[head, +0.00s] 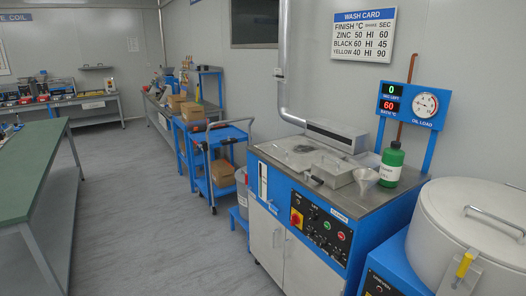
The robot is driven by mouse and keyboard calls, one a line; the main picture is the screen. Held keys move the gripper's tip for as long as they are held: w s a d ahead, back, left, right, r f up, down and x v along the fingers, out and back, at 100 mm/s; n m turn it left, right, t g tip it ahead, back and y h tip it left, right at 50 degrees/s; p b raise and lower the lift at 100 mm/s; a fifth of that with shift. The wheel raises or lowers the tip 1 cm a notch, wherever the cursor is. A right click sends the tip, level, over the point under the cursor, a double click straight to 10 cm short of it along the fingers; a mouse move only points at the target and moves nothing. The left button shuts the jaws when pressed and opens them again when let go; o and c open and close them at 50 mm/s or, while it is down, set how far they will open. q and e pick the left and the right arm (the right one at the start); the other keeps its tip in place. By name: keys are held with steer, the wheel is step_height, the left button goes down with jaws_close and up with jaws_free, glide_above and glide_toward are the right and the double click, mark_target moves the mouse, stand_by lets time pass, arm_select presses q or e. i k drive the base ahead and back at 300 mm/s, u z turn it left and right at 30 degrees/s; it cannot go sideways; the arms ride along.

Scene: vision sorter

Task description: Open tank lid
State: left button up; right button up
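The wash machine (335,210) stands right of centre against the wall, with a blue front panel and a steel top. A grey metal lid (334,168) lies flat on its top and looks shut. A dark handle (314,180) shows at the lid's front left edge. The inside of the tank is hidden. Neither of my grippers is in view.
A green bottle (391,162) and a funnel (364,178) stand right of the lid. A white drum (475,228) with a yellow latch is at far right. A blue cart (216,165) stands left of the machine; a green-topped bench (32,155) is at left. The floor between is clear.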

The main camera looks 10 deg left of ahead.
mark_target(297, 152)
steer(key=u, duration=0.3)
steer(key=i, duration=1.85)
steer(key=z, duration=0.9)
